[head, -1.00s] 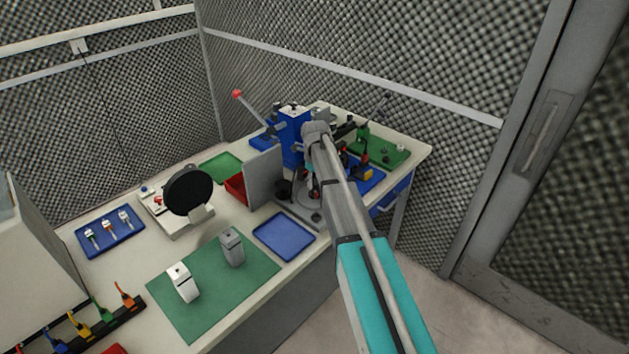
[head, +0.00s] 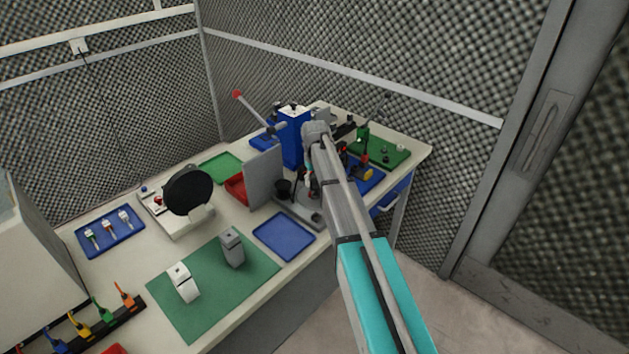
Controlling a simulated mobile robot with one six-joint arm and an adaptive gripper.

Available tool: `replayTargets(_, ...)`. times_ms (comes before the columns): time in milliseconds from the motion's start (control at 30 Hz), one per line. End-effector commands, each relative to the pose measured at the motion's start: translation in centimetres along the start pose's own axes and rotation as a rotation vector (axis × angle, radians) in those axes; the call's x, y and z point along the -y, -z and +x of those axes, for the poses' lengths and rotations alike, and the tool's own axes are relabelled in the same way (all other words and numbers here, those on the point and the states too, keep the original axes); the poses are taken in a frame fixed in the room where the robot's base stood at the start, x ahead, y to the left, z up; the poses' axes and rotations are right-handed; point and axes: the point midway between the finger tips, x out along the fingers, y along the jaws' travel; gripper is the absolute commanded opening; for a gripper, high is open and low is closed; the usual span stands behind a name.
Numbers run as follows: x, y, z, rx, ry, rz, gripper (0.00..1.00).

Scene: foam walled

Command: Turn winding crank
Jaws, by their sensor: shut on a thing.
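A small winding fixture on a grey base plate (head: 287,207) stands near the front edge of the bench, right of an upright grey panel. Its crank is mostly hidden behind my arm, so its angle cannot be made out. My gripper (head: 309,178) is down at this fixture, shut on the crank. Only a small part of the gripper shows at the left edge of my arm; the fingertips are largely covered.
A blue press (head: 294,138) with a red-tipped lever stands behind. The grey panel (head: 263,178) and a red bin (head: 236,188) are left of the fixture. An empty blue tray (head: 284,236) lies in front. A green tray (head: 385,150) with small parts is at right.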

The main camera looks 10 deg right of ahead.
Motion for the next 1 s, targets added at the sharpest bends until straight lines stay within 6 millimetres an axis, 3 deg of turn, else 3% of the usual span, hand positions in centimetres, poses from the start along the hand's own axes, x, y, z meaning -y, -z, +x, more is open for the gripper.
replayTargets(767,-0.04,0.19,0.02,-0.004,-0.001,0.073,0.09)
replayTargets(800,-0.04,0.19,0.02,-0.004,-0.001,0.073,0.64)
replayTargets(933,-0.03,0.14,0.02,-0.003,-0.001,0.073,0.88)
replayTargets(1000,-0.02,0.1,0.01,-0.002,-0.001,0.073,0.9)
